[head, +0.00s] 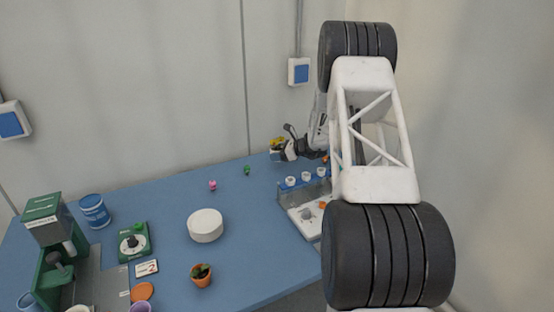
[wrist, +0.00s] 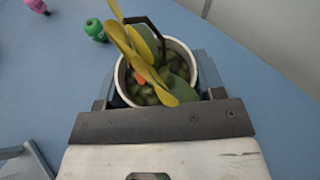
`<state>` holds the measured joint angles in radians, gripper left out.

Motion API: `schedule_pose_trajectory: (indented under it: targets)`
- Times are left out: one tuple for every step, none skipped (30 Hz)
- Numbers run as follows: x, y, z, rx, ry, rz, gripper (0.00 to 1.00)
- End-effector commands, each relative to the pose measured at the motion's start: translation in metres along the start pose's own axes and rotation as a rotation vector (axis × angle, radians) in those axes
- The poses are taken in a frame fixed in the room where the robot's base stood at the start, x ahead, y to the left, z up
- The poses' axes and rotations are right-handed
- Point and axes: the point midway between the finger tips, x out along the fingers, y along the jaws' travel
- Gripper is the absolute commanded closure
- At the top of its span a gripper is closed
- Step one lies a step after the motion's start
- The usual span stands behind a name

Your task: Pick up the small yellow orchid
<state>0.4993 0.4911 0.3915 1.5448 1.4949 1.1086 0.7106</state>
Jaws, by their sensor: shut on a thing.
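The small yellow orchid (wrist: 128,48) shows in the wrist view, with yellow petals, green leaves and a dark curved stem piece in a round pale pot (wrist: 122,78). My gripper (wrist: 157,84) is shut around this pot, one finger on each side. In the head view my gripper (head: 286,150) is near the table's far edge, and the orchid's yellow (head: 276,142) shows at its tip. The pot seems to be above the table, but its underside is hidden.
The blue table (head: 250,215) holds a pink figure (head: 212,185), a green figure (head: 247,170), a white round block (head: 205,225) and a terracotta pot (head: 201,275). A rack with white cups (head: 291,181) stands just below my gripper. Green equipment (head: 48,225) fills the left side.

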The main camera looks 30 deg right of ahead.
Motion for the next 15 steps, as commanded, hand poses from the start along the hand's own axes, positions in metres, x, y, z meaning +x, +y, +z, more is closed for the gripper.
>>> schedule_pose_trajectory:
  targets:
    - [-0.004,-0.001,0.009,-0.003,-0.001,-0.001,0.65]
    - [-0.006,-0.001,0.014,-0.003,-0.001,-0.001,0.65]
    - [-0.008,-0.002,0.019,-0.002,0.000,-0.001,0.65]
    - [-0.009,-0.002,0.023,-0.003,0.000,-0.001,0.65]
    - [-0.011,-0.002,0.027,-0.003,0.000,0.000,0.65]
    - [-0.013,-0.003,0.033,-0.003,0.000,0.000,0.65]
    - [-0.015,-0.003,0.036,-0.002,0.000,0.000,0.65]
    - [-0.017,-0.003,0.040,-0.002,0.000,0.000,0.65]
    - [-0.018,-0.003,0.044,-0.002,0.000,0.000,0.65]
    - [-0.019,-0.004,0.047,-0.002,0.000,0.000,0.65]
    - [-0.020,-0.004,0.049,-0.001,0.000,0.000,0.65]
    - [-0.021,-0.004,0.052,-0.001,0.000,0.000,0.65]
    - [-0.022,-0.004,0.054,0.000,0.000,0.000,0.65]
    - [-0.023,-0.004,0.055,0.000,0.000,0.000,0.65]
    - [-0.024,-0.004,0.057,0.000,0.000,0.000,0.65]
